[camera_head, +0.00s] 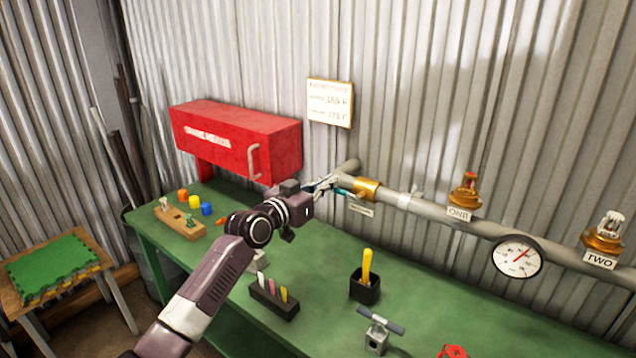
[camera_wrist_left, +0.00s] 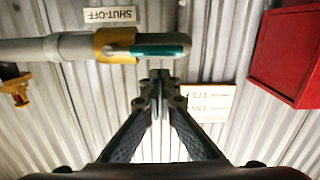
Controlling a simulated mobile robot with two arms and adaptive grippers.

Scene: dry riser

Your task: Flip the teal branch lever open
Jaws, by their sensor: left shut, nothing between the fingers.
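The teal lever (camera_head: 343,191) sticks out leftward from the brass valve (camera_head: 367,188) on the grey wall pipe. In the left wrist view the teal lever (camera_wrist_left: 158,50) lies along the pipe, beside the brass valve body (camera_wrist_left: 114,45). My left gripper (camera_head: 326,184) is at the lever's free end, partly covering it in the head view. In the left wrist view my left gripper (camera_wrist_left: 157,84) shows its fingertips together, with nothing between them, just below the lever. I cannot tell whether they touch it. My right gripper is not in view.
The pipe carries sprinkler heads ONE (camera_head: 465,190) and TWO (camera_head: 606,232) and a gauge (camera_head: 517,257). A red cabinet (camera_head: 237,140) stands behind my left arm. The green bench (camera_head: 330,318) holds a pen block (camera_head: 273,298), a black cup (camera_head: 364,290) and small parts.

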